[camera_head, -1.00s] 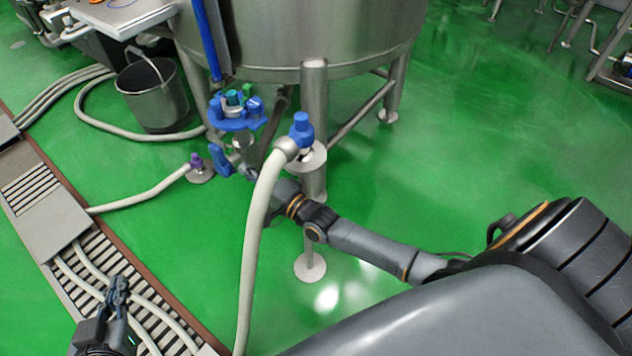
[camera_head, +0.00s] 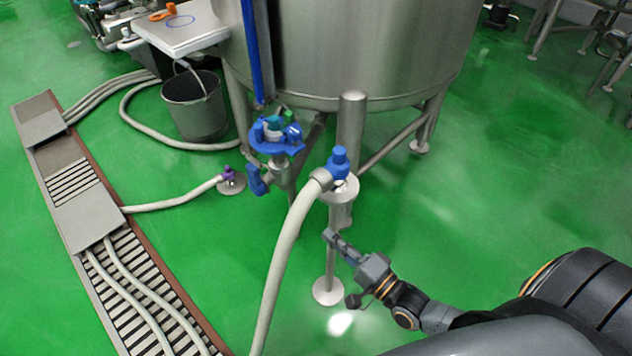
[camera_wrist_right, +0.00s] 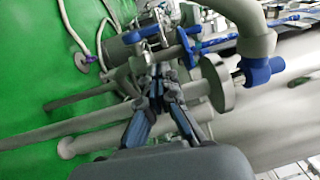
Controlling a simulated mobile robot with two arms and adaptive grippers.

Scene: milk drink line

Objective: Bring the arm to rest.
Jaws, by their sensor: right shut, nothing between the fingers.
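My right gripper (camera_head: 332,238) shows in the head view below the blue-capped hose end, close to the tank's front leg; I cannot tell whether it touches the leg. It is shut and empty. In the right wrist view its dark fingers (camera_wrist_right: 160,88) come together at the tips, with nothing between them. My right arm (camera_head: 405,305) comes in from the lower right. My left gripper is not in view.
The steel tank (camera_head: 345,40) stands behind, with a blue valve cluster (camera_head: 275,138). A thick hose (camera_head: 288,250) hangs from the blue-capped fitting (camera_head: 339,162). A bucket (camera_head: 197,108) and a floor drain (camera_head: 75,205) lie left.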

